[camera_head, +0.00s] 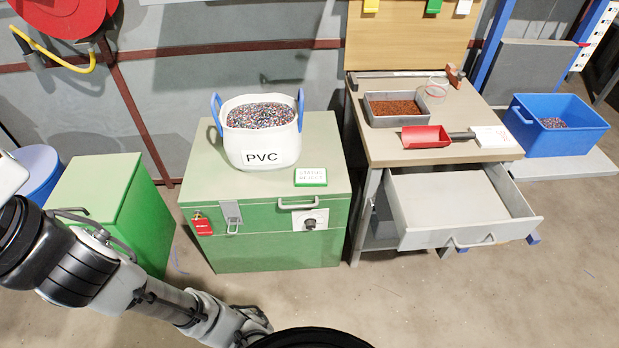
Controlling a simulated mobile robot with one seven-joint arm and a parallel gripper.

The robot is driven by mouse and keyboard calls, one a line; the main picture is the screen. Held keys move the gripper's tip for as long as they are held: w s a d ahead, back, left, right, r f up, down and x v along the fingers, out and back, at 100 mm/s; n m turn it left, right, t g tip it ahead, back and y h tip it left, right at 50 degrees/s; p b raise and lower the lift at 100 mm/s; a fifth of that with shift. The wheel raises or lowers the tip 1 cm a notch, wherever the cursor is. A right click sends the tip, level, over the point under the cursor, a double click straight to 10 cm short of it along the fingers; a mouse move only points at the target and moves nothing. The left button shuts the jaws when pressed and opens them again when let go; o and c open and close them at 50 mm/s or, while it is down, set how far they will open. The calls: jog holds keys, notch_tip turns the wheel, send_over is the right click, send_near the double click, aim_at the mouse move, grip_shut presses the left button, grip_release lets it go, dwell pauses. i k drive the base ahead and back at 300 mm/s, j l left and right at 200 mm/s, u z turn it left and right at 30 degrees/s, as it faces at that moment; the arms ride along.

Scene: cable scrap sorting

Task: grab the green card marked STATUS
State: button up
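The green card (311,177) lies flat on top of the green chest (203,182), near its front right corner. Its printed lines seem to read STATUS and REJECT. Nothing covers it, and it lies to the right of the white PVC tub (262,150), a little apart from it. My arm runs along the lower left of the picture, away from the card. The fingers of my gripper do not show, so I cannot see whether they are open or shut.
The PVC tub is full of coloured granules. The chest front has a red padlock (201,223), a latch and a handle. A workbench (376,148) to the right holds a tray (394,108) and red scoop (425,136); its drawer (455,229) is pulled out. A green box (95,190) stands left.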

aim_at(304, 177)
jog(key=i+j+u, duration=0.3)
jog(key=i, duration=0.3)
jog(key=i+u, duration=0.3)
jog(key=i, duration=0.35)
